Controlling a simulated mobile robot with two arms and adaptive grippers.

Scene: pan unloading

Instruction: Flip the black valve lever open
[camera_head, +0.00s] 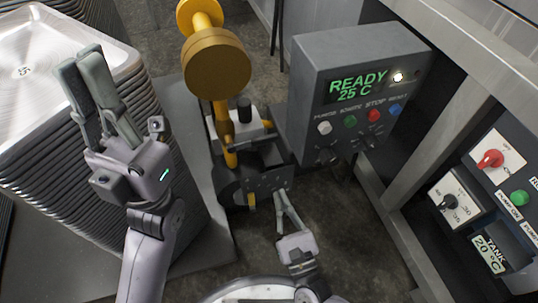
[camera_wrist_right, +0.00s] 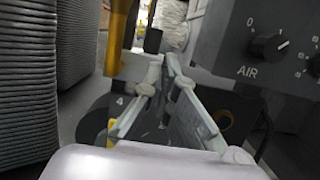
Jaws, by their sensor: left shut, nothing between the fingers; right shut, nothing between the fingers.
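A dark lever-like bar (camera_head: 258,142) lies across the machine below the yellow column in the head view. I cannot tell for sure that it is the valve lever, or its position. A short black upright knob (camera_head: 244,108) stands behind it, and it also shows in the right wrist view (camera_wrist_right: 152,40). My right gripper (camera_head: 279,194) is shut and empty at the front of the machine, just below its dark front plate. In the right wrist view, its fingers (camera_wrist_right: 163,62) point toward the machine. My left gripper (camera_head: 78,60) is shut and empty above the stacked pans.
Stacked metal pans (camera_head: 40,45) fill the left side. A grey control box (camera_head: 345,60) reading READY 25 C stands close right of the machine. A panel with switches (camera_head: 490,158) is at far right. Floor is free between.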

